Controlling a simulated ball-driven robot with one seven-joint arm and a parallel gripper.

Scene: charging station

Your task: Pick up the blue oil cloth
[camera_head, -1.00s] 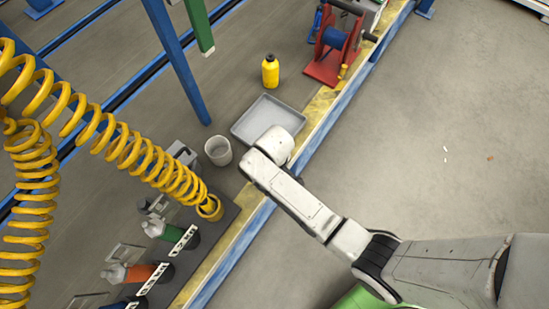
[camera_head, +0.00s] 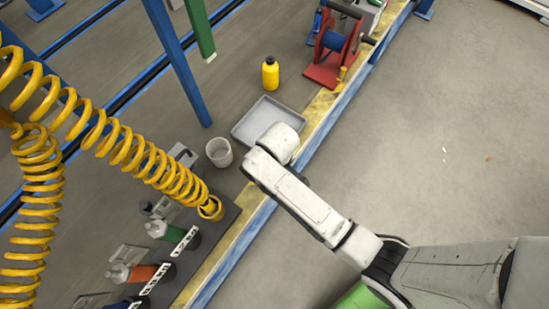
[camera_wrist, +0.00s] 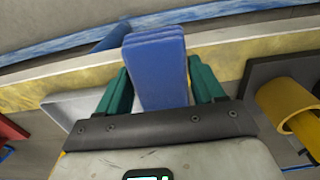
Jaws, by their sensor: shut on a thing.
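The blue oil cloth (camera_wrist: 160,68) is a folded, layered blue pad in the wrist view. It stands between the two green fingers of my gripper (camera_wrist: 160,88), which are shut on it from both sides. In the head view my gripper and the cloth are hidden beneath the white end of my arm, which is over the near edge of the grey tray (camera_head: 262,116). A corner of the grey tray (camera_wrist: 82,104) also shows behind the left finger in the wrist view.
A white cup (camera_head: 219,152) stands left of the tray. A yellow bottle (camera_head: 270,74) and a red reel stand (camera_head: 333,58) are behind it. Yellow coiled hoses (camera_head: 120,145) hang at the left. Bottles in holders (camera_head: 165,232) line the lower left. The floor at right is clear.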

